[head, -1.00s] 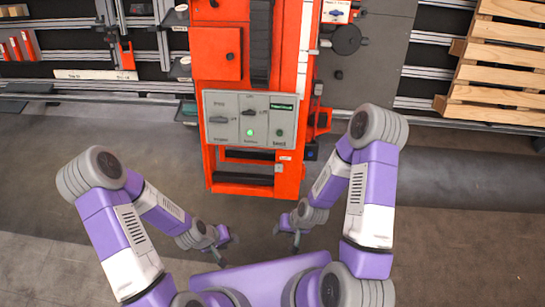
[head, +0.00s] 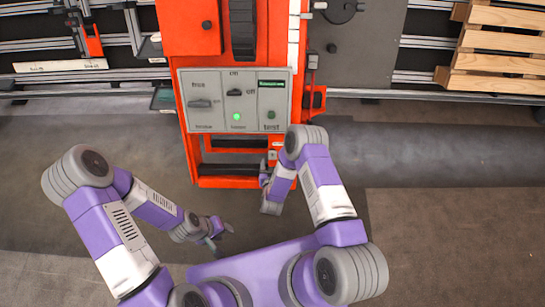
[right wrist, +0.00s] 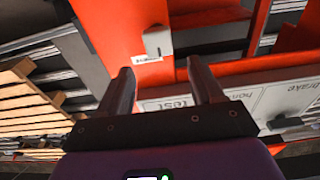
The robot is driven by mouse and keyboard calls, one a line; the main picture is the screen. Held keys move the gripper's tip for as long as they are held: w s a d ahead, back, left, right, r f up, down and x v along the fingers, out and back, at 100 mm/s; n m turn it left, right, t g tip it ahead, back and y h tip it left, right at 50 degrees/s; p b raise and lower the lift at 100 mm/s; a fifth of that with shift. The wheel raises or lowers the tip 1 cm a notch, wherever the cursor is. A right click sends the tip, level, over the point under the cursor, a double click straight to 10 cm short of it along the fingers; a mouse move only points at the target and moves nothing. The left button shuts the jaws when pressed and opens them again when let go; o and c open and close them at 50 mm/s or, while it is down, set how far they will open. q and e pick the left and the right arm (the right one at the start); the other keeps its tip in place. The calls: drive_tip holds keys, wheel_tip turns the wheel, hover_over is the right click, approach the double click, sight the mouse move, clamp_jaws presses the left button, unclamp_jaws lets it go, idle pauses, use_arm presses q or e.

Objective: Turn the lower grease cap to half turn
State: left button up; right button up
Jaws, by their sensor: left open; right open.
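A small pale grey cap or knob, apparently the lower grease cap, sits on the orange machine's lower front in the right wrist view (right wrist: 157,40), with a small white label beside it. In the head view it shows as a small pale spot (head: 272,155) below the control panel. Its turn angle is hard to read. My right gripper (head: 265,172) is open and empty, close to the machine's lower front. In the right wrist view its fingers (right wrist: 160,72) point toward the cap, which appears between and beyond the tips. My left gripper (head: 220,235) is open and empty over the floor.
The grey control panel (head: 236,101) with switches and a lit green lamp is just above the cap. The orange frame (head: 188,150) surrounds a dark lower opening. Wooden pallets (head: 500,55) stand at the right. The floor at the right is clear.

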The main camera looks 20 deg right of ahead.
sight(272, 154)
drive_tip(key=b+x, duration=0.2)
drive_tip(key=x, duration=0.4)
drive_tip(key=shift+w+d, duration=0.1)
drive_tip(key=shift+w+d+f+b, duration=0.1)
drive_tip(key=shift+w+b, duration=0.2)
drive_tip(key=shift+w, duration=0.15)
drive_tip(key=shift+c, duration=0.2)
drive_tip(key=c, duration=0.9)
